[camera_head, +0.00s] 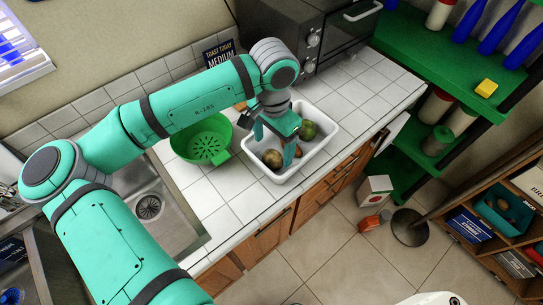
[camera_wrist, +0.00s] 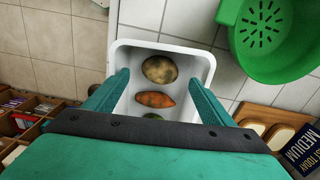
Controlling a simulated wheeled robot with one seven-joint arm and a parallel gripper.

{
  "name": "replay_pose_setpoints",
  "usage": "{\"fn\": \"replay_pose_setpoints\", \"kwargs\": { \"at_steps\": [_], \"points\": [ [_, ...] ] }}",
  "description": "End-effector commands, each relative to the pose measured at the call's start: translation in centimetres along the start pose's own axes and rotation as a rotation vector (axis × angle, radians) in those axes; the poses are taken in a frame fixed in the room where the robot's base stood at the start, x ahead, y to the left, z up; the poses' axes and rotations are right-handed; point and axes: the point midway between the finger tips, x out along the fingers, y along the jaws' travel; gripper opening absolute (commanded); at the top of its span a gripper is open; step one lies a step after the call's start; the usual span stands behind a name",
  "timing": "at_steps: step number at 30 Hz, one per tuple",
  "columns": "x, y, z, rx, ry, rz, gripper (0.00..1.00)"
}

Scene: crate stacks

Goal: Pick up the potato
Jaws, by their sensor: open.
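The potato (camera_head: 272,159), round and mottled brown, lies in a white tub (camera_head: 318,160) on the tiled counter. In the wrist view the potato (camera_wrist: 159,69) is at the far end of the white tub (camera_wrist: 207,66), ahead of and between my fingers. An orange sweet potato (camera_wrist: 155,100) lies beside it, nearer my gripper. A green round item (camera_head: 308,131) is also in the tub, mostly hidden in the wrist view. My gripper (camera_head: 276,143) is open and empty, over the tub; it also shows in the wrist view (camera_wrist: 156,75). Whether a finger touches anything is unclear.
A green colander (camera_head: 206,139) stands left of the tub, near the sink (camera_head: 149,207). A toaster oven (camera_head: 318,32) is behind. Green shelves (camera_head: 430,50) stand to the right. The white tub walls surround the items closely. Counter tiles in front of the colander are clear.

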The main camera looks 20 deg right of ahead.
Motion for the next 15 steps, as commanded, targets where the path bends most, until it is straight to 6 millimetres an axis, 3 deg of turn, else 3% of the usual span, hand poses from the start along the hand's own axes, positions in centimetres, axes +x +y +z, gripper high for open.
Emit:
{"fn": "replay_pose_setpoints", "kwargs": {
  "at_steps": [5, 15],
  "points": [
    [1.0, 0.0, 0.0, 0.001, -0.002, 0.001, 0.77],
    [5.3, -0.8, 0.3, -0.011, -0.002, 0.001, 0.77]
  ]
}}
